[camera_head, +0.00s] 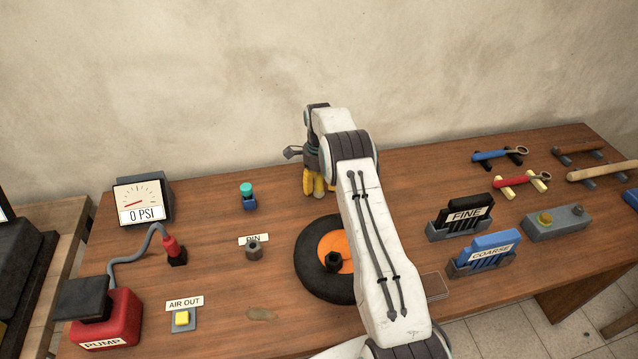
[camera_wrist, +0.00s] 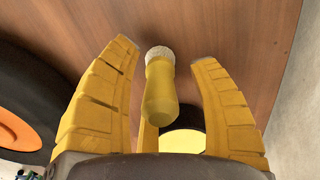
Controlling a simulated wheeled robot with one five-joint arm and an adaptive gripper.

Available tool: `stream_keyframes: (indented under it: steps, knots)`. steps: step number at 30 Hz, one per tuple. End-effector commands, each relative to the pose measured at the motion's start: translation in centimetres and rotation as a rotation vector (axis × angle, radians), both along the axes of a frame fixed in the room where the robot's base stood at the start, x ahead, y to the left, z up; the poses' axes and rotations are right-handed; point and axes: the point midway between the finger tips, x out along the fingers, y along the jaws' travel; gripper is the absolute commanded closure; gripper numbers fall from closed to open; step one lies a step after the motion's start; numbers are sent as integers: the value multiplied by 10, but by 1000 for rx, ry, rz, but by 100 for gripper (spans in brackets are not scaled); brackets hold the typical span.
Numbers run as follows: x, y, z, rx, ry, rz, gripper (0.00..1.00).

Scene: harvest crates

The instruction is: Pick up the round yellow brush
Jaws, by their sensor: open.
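The round yellow brush (camera_wrist: 160,92) shows in the wrist view, with a smooth yellow body and a pale bristly tip. It lies between the two yellow fingers of my gripper (camera_wrist: 165,52), with wood visible on both sides, so neither finger appears to touch it. My gripper is open. In the head view my gripper (camera_head: 317,184) is near the back of the workbench, behind the wheel, and my arm and fingers hide most of the brush there.
A black tyre with an orange hub (camera_head: 328,245) lies in front of my gripper. A turquoise-topped blue item (camera_head: 248,197) stands to the left. FINE (camera_head: 461,216) and COARSE (camera_head: 484,253) blocks stand to the right. A yellow round piece with a dark rim (camera_wrist: 184,139) sits beside the brush.

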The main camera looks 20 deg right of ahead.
Motion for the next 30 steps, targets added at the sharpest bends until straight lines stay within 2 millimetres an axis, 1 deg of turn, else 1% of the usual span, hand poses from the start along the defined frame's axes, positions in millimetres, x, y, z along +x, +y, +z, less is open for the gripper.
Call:
stream_keyframes:
  steps: [5, 6, 25, 26, 30]
  knots:
    - [0, 0, 0, 0, -1, 0, 45]
    - [0, 0, 0, 0, -1, 0, 42]
    - [0, 0, 0, 0, -1, 0, 98]
    - [0, 0, 0, 0, -1, 0, 100]
    - [0, 0, 0, 0, -1, 0, 100]
